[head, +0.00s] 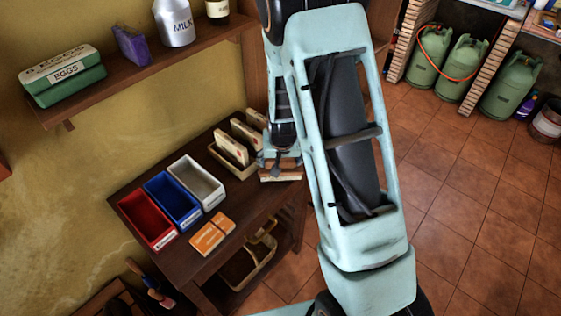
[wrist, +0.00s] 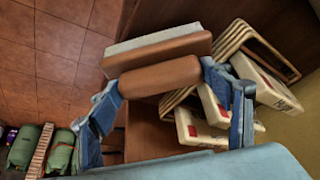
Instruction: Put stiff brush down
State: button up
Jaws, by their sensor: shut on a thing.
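The stiff brush (head: 281,175) has a brown wooden body and pale bristles. In the head view it is at the right end of the dark wooden table, beside the basket of cream boxes. In the wrist view the brush (wrist: 160,48) fills the upper middle, with its brown grip crossing between my blue fingers. My gripper (head: 275,160) is shut on the brush; it also shows in the wrist view (wrist: 165,80). I cannot tell whether the bristles touch the tabletop (head: 268,200).
Red (head: 150,225), blue (head: 173,202) and white (head: 197,184) bins stand at the table's left. An orange pack (head: 212,233) lies in front. The basket (head: 230,165) of cream boxes is close beside my gripper. A wall shelf (head: 150,72) holds goods above. Bare table lies between pack and brush.

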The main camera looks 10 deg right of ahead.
jog(key=shift+f, duration=0.5)
jog(key=shift+f, duration=0.2)
jog(key=o, duration=1)
jog(key=shift+r, duration=0.4)
jog(key=v, duration=1.1)
jog(key=shift+s+r+p, duration=0.2)
jog(key=shift+r+p, duration=0.05)
jog(key=shift+p, duration=0.15)
